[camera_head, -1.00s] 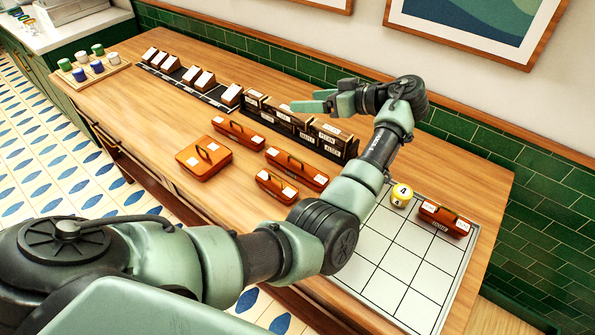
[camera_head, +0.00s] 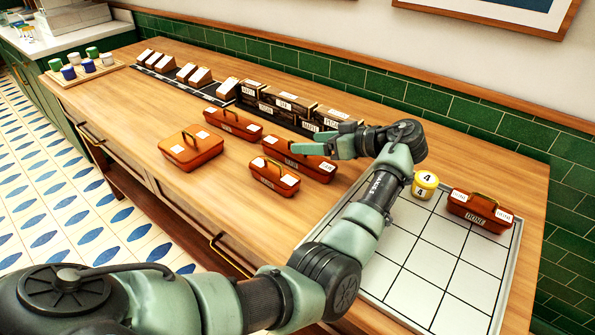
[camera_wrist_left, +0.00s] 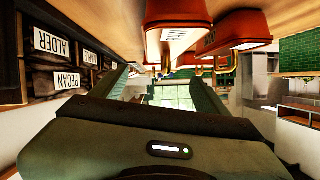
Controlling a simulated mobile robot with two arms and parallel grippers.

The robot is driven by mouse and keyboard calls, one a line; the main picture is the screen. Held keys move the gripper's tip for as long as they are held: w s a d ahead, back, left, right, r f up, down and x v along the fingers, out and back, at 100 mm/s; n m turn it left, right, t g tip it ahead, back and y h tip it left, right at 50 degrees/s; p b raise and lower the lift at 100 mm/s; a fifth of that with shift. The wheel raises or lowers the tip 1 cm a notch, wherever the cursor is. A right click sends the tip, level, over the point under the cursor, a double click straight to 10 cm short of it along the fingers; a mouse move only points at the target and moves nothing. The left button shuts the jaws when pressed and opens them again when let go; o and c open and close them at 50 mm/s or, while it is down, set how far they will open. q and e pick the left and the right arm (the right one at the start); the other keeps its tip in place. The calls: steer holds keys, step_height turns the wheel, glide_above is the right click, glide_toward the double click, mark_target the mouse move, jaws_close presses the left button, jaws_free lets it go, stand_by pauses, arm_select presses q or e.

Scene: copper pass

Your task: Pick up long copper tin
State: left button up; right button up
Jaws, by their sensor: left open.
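Copper-orange tins with brass handles stand on the wooden table. One long tin (camera_head: 233,124) is towards the back. Another long tin (camera_head: 312,166) lies below my left gripper and is partly covered by it. A squarish wide tin (camera_head: 190,152) is at the left, and a shorter tin (camera_head: 272,178) is in front. My left gripper (camera_head: 308,147) is open and empty, just above or beside the back edge of the second long tin; the exact gap is unclear. In the wrist view, tins (camera_wrist_left: 228,32) show upside down at the top, beyond my fingers.
Dark labelled boxes (camera_head: 284,112) stand close behind the tins. At right, a gridded white tray (camera_head: 420,262) holds a yellow pot (camera_head: 424,186) marked 4 and a tin labelled DONE (camera_head: 480,212). Front-left table is clear.

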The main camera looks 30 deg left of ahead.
mark_target(289, 143)
arm_select(q)
steer(key=shift+a, duration=0.5)
steer(key=p+x, duration=0.2)
steer(key=x, duration=0.3)
steer(key=shift+s+a+f, duration=0.15)
steer(key=shift+a+f, duration=0.05)
steer(key=shift+f, duration=0.05)
steer(key=shift+a+f, duration=0.35)
steer(key=shift+a, duration=0.15)
steer(key=shift+r, duration=0.1)
jaws_close()
